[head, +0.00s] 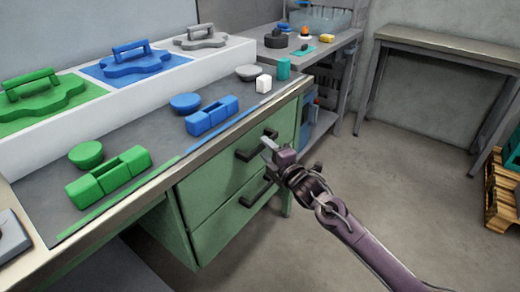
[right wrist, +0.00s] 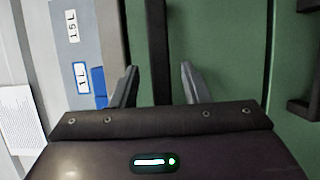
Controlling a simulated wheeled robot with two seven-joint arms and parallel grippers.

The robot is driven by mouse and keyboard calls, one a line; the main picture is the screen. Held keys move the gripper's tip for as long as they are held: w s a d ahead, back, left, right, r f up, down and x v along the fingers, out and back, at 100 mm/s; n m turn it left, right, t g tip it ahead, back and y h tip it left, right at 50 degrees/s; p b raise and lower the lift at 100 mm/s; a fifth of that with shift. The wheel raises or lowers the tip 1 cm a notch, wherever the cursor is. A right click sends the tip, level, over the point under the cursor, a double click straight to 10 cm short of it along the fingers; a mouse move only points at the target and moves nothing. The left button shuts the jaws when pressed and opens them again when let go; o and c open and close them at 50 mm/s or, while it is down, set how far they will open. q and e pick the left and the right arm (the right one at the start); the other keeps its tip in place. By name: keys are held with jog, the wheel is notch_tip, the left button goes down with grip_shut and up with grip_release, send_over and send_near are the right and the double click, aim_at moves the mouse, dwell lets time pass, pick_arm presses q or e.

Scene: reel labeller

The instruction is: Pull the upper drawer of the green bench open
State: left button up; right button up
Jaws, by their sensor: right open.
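The green bench (head: 185,222) has two drawers on its front. The upper drawer (head: 210,182) looks flush with the bench front; its dark bar handle (head: 246,154) is partly behind my right gripper (head: 270,147). In the right wrist view, my right gripper (right wrist: 159,68) is open, with one finger on each side of the upper handle (right wrist: 157,35). Whether the fingers touch the bar I cannot tell. The lower drawer (head: 225,225) also looks shut; its handle (head: 256,193) is below the gripper. My left gripper is not in view.
A shelf table (head: 335,45) stands behind the bench and a grey table (head: 450,46) at the back right. The floor in front of the drawers is clear.

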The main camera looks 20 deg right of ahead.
jog(key=shift+x, duration=1.35)
grip_shut()
